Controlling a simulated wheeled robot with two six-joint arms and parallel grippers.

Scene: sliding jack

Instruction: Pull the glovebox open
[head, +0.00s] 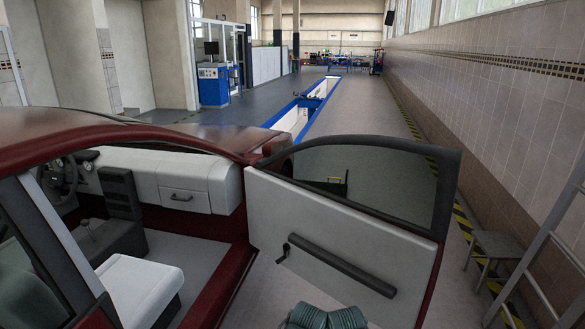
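The glovebox (185,200) is a pale panel on the passenger side of the red car's light dashboard (150,170). It looks shut, flush with the dashboard around it. A small dark handle (181,197) sits on its face.
The passenger door (340,255) stands wide open to the right, with a dark armrest bar. A white seat (138,288) is below the glovebox. The red sill (222,288) edges the opening. A grey stool (495,250) and ladder (545,240) stand at right.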

